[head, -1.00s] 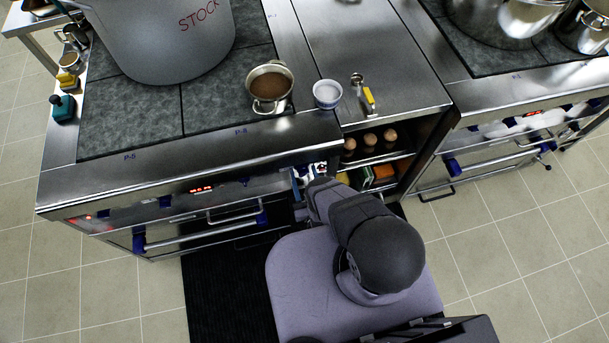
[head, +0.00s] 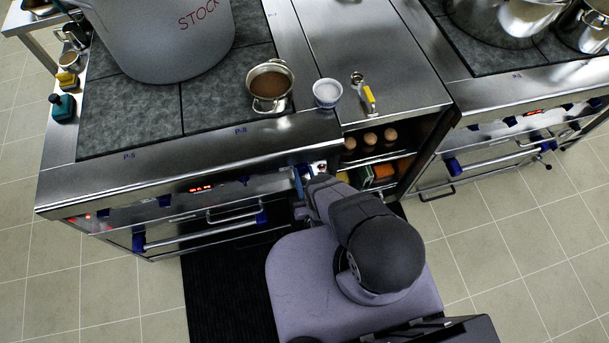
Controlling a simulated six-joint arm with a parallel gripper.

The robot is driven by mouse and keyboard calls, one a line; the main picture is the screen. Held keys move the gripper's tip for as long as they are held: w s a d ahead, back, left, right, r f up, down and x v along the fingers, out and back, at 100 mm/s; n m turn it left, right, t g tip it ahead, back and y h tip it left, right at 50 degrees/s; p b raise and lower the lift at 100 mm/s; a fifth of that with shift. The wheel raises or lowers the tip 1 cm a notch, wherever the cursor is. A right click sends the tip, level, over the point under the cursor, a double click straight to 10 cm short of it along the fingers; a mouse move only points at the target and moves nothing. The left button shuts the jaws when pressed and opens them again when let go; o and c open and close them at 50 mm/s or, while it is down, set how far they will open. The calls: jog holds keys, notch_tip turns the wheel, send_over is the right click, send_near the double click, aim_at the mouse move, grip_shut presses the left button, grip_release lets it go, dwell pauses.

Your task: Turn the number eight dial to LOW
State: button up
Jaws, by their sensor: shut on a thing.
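The left stove's steel front panel (head: 200,186) carries a row of blue dials, with one blue dial (head: 243,181) visible left of my gripper. My gripper (head: 301,176) is at the right end of this panel, shut on a blue dial there. That dial is mostly hidden by the fingers and arm, so its pointer and its LOW mark cannot be read. The label P-8 (head: 240,130) is on the stove top's front edge, up and left of my gripper. I cannot read a number beside the held dial.
A small pan of brown liquid (head: 269,85) stands above the panel. A large grey STOCK pot (head: 165,40) is behind it. A white-blue bowl (head: 327,92) and a yellow-handled tool (head: 366,92) lie right. An oven handle (head: 200,227) runs below the panel. Open shelves (head: 385,160) are at right.

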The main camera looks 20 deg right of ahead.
jog(key=shift+a+m+b, duration=0.1)
jog(key=shift+m+b, duration=0.7)
jog(key=shift+m, duration=3.9)
jog(key=o, duration=1)
jog(key=shift+o, duration=0.2)
jog(key=shift+s, duration=0.15)
jog(key=s+p, duration=0.2)
jog(key=s, duration=0.5)
jog(key=shift+p, duration=0.3)
jog(key=shift+s, duration=0.1)
